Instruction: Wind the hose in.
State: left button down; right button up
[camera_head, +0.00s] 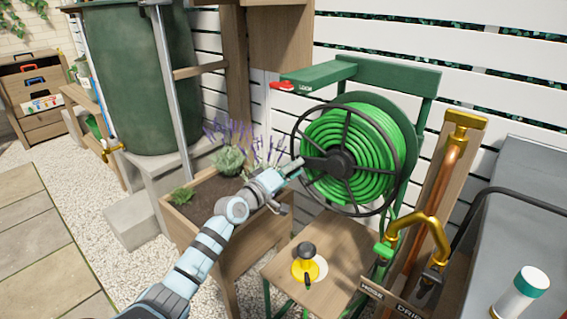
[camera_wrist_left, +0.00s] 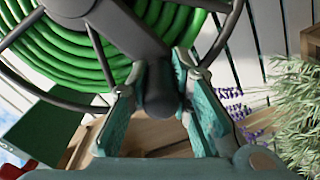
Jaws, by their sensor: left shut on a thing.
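The green hose (camera_head: 388,140) lies in thick coils on the reel (camera_head: 340,163), which has dark spokes and a dark rim. The reel hangs in a green frame (camera_head: 320,74) against the white fence. A dark crank arm (camera_wrist_left: 120,25) runs from the hub to a rounded crank handle (camera_wrist_left: 160,95). My left gripper (camera_head: 294,170) is at the reel's left side, shut on the crank handle; in the left wrist view its teal fingers flank the handle. My right gripper is not in view.
A wooden planter (camera_head: 200,215) with lavender stands below my left arm. A small wooden table (camera_head: 330,270) holds a yellow and black object (camera_head: 305,265). Copper pipe with a brass tap (camera_head: 425,228) stands right of the reel. A red lever (camera_head: 282,86) sits on the frame.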

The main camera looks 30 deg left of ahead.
aim_at(328, 195)
pick_arm(q)
jog(key=shift+d+f+n, duration=0.15)
jog(key=shift+f+n, duration=0.35)
jog(key=d+f+n, duration=0.1)
jog(key=n, duration=0.1)
jog(key=d+f+n, duration=0.1)
jog(key=f+n, duration=0.1)
jog(key=d+f+n, duration=0.2)
jog(key=n, duration=0.1)
jog(key=shift+s+d+f+p, duration=0.1)
jog(key=shift+s+f+p, duration=0.1)
jog(key=shift+s+p, duration=0.15)
jog(key=d+n, duration=0.1)
jog(key=d+f+n, duration=0.1)
jog(key=shift+s+n, duration=0.1)
jog(key=shift+n, duration=0.2)
jog(key=shift+s+d+f+n+p, duration=0.15)
jog(key=shift+d+n+p, duration=0.1)
jog(key=shift+d+n, duration=0.2)
jog(key=shift+d+f+n+p, duration=0.15)
jog(key=shift+d+n+p, duration=0.05)
jog(key=shift+d+n, duration=0.35)
jog(key=shift+n, duration=0.2)
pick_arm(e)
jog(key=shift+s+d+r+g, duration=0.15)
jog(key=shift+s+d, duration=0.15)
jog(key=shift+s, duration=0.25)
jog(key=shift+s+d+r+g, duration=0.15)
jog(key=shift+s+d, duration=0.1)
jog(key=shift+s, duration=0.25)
